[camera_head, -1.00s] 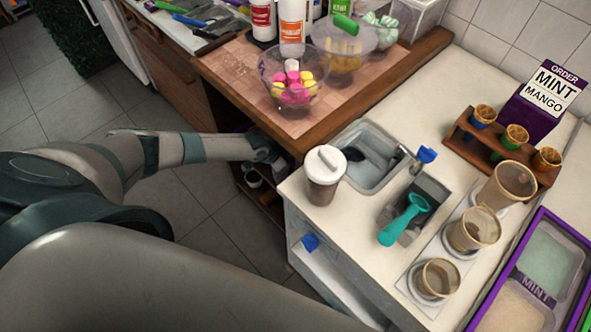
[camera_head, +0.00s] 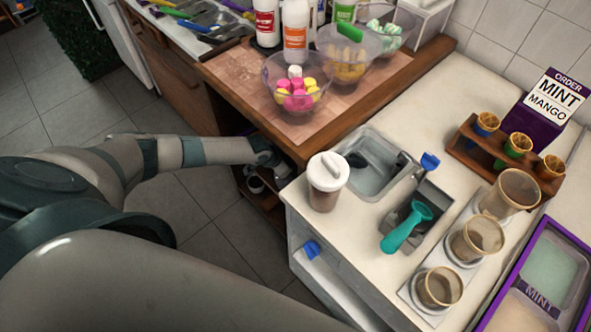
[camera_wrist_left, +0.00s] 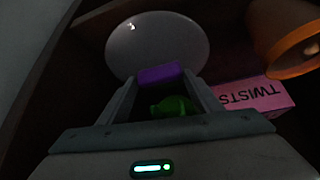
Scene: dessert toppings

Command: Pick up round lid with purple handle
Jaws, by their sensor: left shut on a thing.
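The round lid (camera_wrist_left: 158,40) is a pale disc in the dark shelf space, seen in the left wrist view. Its purple handle (camera_wrist_left: 160,74) sits between the fingertips of my left gripper (camera_wrist_left: 159,84), which is shut on it. In the head view my left arm reaches low to the cabinet under the wooden counter, with the left gripper (camera_head: 267,160) partly hidden by the counter edge. The lid cannot be made out there. My right gripper is not in view.
A pink box marked TWISTS (camera_wrist_left: 258,96) and an orange container (camera_wrist_left: 283,38) are right of the lid. A small green object (camera_wrist_left: 172,106) shows between the fingers. Dark cabinet walls close in around the gripper.

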